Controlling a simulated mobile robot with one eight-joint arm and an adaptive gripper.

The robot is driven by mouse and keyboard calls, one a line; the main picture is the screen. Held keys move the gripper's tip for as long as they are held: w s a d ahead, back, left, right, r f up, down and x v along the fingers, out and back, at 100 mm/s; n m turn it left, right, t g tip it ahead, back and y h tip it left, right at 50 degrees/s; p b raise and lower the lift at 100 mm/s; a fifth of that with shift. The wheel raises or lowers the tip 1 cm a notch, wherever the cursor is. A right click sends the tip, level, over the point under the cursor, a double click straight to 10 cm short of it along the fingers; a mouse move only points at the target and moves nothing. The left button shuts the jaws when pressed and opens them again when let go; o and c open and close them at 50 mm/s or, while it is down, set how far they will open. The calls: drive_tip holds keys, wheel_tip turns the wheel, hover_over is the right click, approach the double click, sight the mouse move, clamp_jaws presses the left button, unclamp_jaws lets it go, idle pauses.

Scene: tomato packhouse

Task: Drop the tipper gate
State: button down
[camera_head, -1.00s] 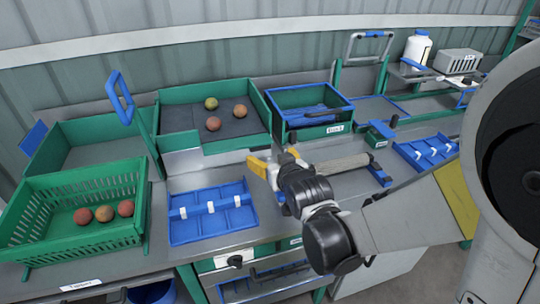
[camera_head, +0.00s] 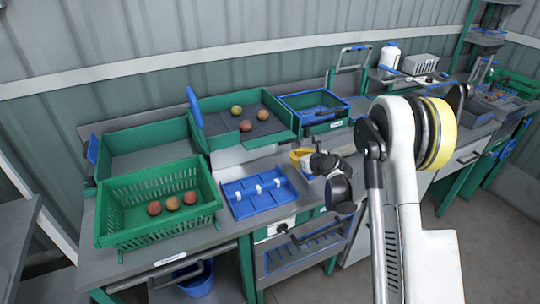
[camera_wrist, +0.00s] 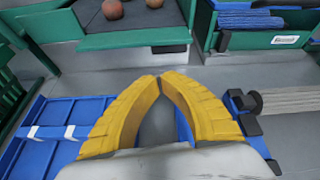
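The tipper is a green tray with a dark bed (camera_head: 225,130) holding 3 tomatoes (camera_head: 246,126), at the back of the bench. A blue-handled lever (camera_head: 195,108) stands at its left. A green front lip, which may be the gate, runs along the tray's near side (camera_wrist: 130,40), above a grey sloping plate (camera_head: 238,153). My gripper (camera_wrist: 158,77) has yellow fingers with the tips together and nothing visible between them. It is in front of the tray's right part, apart from it, and also shows in the head view (camera_head: 299,156).
A slatted green crate (camera_head: 160,228) with 3 tomatoes stands at the left, before a green bin (camera_head: 150,139). A blue divided tray (camera_head: 258,193) lies left of my gripper. A green, blue-rimmed box (camera_head: 315,111) stands right of the tipper.

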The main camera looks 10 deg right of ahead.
sight(270, 142)
drive_tip(key=shift+m, duration=0.7)
drive_tip(key=x, duration=0.3)
drive_tip(key=b+x, duration=0.1)
drive_tip(key=x, duration=0.2)
drive_tip(key=b+x, duration=0.1)
drive_tip(key=x, duration=0.3)
drive_tip(key=shift+w+d+f, duration=0.15)
drive_tip(key=shift+d, duration=0.15)
drive_tip(key=shift+s+d+r+b, duration=0.1)
drive_tip(key=shift+s+r+b, duration=0.15)
drive_tip(key=shift+r, duration=0.3)
drive_tip(key=shift+s+r+b, duration=0.15)
drive_tip(key=shift+r+b, duration=0.15)
drive_tip(key=shift+r, duration=0.25)
